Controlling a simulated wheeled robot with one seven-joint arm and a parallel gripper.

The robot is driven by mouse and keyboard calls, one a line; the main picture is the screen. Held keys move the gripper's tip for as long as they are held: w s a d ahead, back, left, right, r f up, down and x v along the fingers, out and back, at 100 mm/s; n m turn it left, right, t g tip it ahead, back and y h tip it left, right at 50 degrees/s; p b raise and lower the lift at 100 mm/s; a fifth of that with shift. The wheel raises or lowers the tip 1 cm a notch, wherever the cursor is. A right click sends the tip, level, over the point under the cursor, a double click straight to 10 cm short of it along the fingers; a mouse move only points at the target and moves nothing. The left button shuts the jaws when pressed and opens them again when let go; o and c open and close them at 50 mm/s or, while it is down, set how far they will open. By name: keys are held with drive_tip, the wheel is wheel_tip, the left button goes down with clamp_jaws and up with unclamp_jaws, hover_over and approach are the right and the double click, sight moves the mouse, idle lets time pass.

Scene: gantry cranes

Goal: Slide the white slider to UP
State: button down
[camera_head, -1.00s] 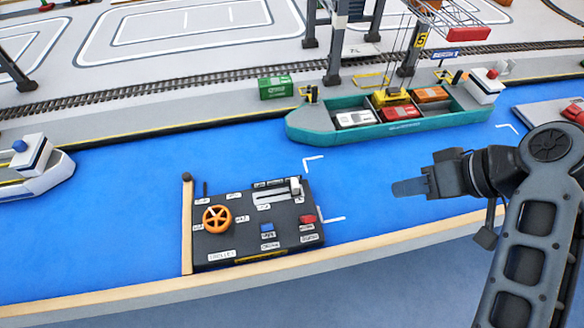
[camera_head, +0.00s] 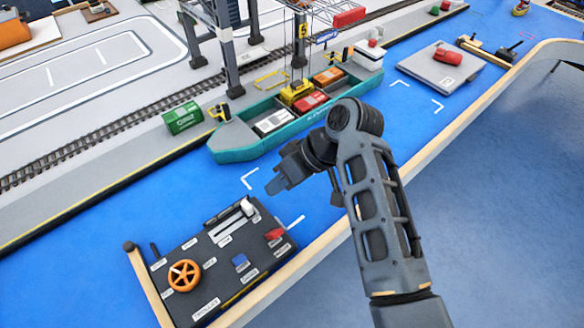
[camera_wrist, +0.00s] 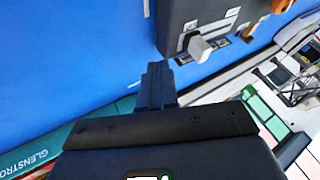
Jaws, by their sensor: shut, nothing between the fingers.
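The white slider (camera_head: 248,208) sits near the right end of its slot, at the far right of the dark control box (camera_head: 205,300). It also shows in the wrist view as a pale block (camera_wrist: 198,46) on the box (camera_wrist: 185,12). My gripper (camera_head: 272,187) is shut and empty. It is beyond and right of the slider in the head view, apart from it. In the wrist view my fingertips (camera_wrist: 157,68) point toward the box with a gap to the slider. The small labels are too blurred to read.
The box also carries an orange wheel (camera_head: 184,275), a blue button (camera_head: 240,262) and a red switch (camera_head: 274,234). A teal ship (camera_head: 235,142) with containers lies behind my gripper. A wooden edge (camera_head: 330,240) runs along the front. Blue surface between box and ship is open.

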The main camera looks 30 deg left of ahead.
sight(264, 207)
drive_tip(key=shift+s+a+r+p, duration=0.1)
drive_tip(key=shift+s+a+p, duration=0.15)
drive_tip(key=shift+s, duration=0.4)
drive_tip(key=shift+s+a+p, duration=0.2)
drive_tip(key=shift+s+p, duration=0.05)
drive_tip(key=shift+s, duration=0.35)
drive_tip(key=shift+s+a, duration=0.25)
drive_tip(key=shift+s, duration=0.35)
